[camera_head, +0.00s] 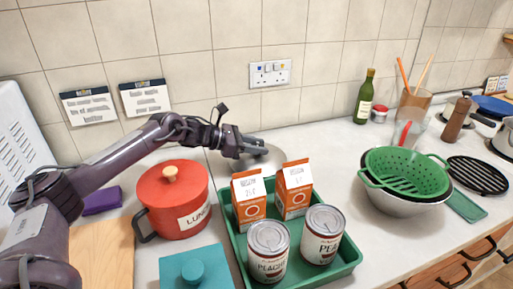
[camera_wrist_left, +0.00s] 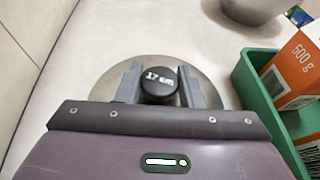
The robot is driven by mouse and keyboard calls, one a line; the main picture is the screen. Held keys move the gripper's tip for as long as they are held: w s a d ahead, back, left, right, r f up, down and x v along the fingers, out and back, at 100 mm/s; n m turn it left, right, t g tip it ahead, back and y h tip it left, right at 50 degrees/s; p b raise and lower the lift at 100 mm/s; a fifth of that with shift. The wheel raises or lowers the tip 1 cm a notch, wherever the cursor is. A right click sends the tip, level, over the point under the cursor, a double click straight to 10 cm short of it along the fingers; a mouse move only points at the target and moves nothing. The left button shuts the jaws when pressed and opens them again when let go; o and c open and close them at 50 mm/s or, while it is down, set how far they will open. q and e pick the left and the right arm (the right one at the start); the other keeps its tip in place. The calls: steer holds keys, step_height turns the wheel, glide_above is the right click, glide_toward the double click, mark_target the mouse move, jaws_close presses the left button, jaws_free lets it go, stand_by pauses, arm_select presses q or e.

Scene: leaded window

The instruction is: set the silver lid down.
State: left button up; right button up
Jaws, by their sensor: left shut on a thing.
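The silver lid (camera_head: 262,158) is a round metal disc near the wall, behind the green tray, partly hidden by my gripper and a carton in the head view. In the left wrist view the lid (camera_wrist_left: 110,85) has a black knob (camera_wrist_left: 159,85) marked "17 cm". My left gripper (camera_head: 262,146) is shut on the knob, with one finger on each side of it, as the wrist view (camera_wrist_left: 160,88) shows. The lid looks low over the white counter; I cannot tell whether it touches. My right gripper is in neither view.
A green tray (camera_head: 352,254) with orange-and-white cartons (camera_head: 249,199) and cans (camera_head: 269,252) stands in front of the lid. A red pot (camera_head: 180,213) stands to the left. A green colander (camera_head: 405,170) in a metal bowl is at right. Counter (camera_head: 325,137) between lid and bottle is clear.

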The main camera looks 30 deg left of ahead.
arm_select(q)
steer(key=shift+w+f, duration=0.1)
steer(key=shift+f, duration=0.45)
steer(key=shift+f, duration=0.1)
steer(key=o, duration=1.1)
